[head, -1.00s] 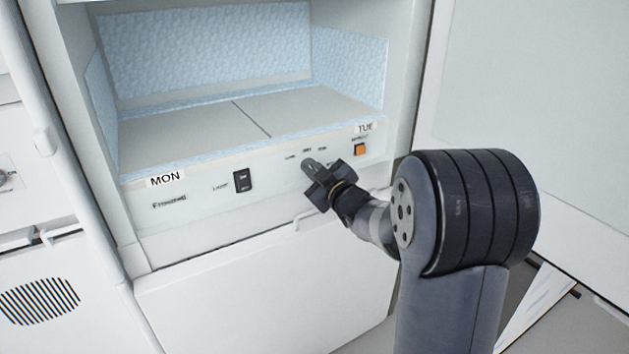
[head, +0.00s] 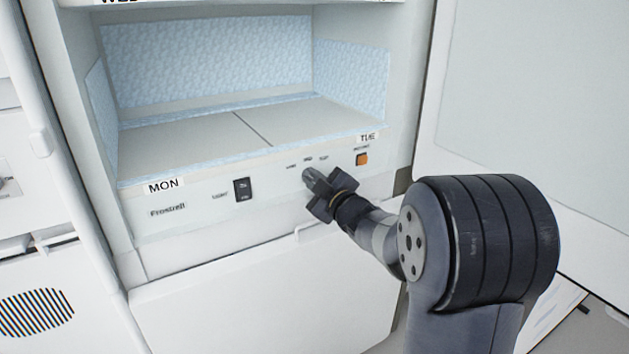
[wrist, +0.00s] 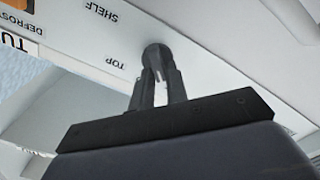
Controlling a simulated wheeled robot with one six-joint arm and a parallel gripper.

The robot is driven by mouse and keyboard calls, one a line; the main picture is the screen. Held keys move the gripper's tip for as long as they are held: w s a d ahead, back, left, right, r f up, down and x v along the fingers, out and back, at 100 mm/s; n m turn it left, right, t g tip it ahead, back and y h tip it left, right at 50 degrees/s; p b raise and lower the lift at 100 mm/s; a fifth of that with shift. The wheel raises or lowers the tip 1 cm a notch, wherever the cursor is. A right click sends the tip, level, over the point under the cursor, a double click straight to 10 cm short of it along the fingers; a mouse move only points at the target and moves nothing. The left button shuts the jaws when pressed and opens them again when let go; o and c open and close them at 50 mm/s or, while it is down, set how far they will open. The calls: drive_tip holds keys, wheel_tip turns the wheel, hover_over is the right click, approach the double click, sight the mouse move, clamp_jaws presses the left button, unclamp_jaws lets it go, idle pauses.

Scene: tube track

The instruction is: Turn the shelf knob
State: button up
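The shelf knob (wrist: 157,54) is a small, dark, round-topped knob on the white control strip below the shelf. It shows in the wrist view just beyond my fingertips, with the printed words "TOP" and "SHELF" beside it. In the head view the knob is mostly hidden behind my gripper (head: 313,178). My gripper reaches it from the front right. In the wrist view the two dark fingers (wrist: 158,82) stand a little apart, with a narrow light gap between them, and their tips are at the knob's sides. Whether they press on it cannot be made out.
The strip also carries a black rocker switch (head: 242,189) to the left and an orange button (head: 362,159) to the right. The shelf (head: 190,138) above is empty with pale blue lining. A white lower panel (head: 260,290) with a small handle lies below.

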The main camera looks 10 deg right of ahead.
drive_tip(key=o, duration=0.4)
drive_tip(key=shift+c, duration=0.2)
drive_tip(key=shift+s, duration=0.1)
drive_tip(key=p+v, duration=0.1)
drive_tip(key=v, duration=0.9)
drive_tip(key=shift+s+d+p, duration=0.15)
drive_tip(key=shift+s+p, duration=0.15)
drive_tip(key=shift+p, duration=0.05)
drive_tip(key=shift+w, duration=0.15)
drive_tip(key=b+x, duration=0.1)
drive_tip(key=x, duration=0.8)
drive_tip(key=shift+f+b, duration=0.1)
drive_tip(key=shift+b, duration=0.2)
drive_tip(key=shift+x, duration=0.85)
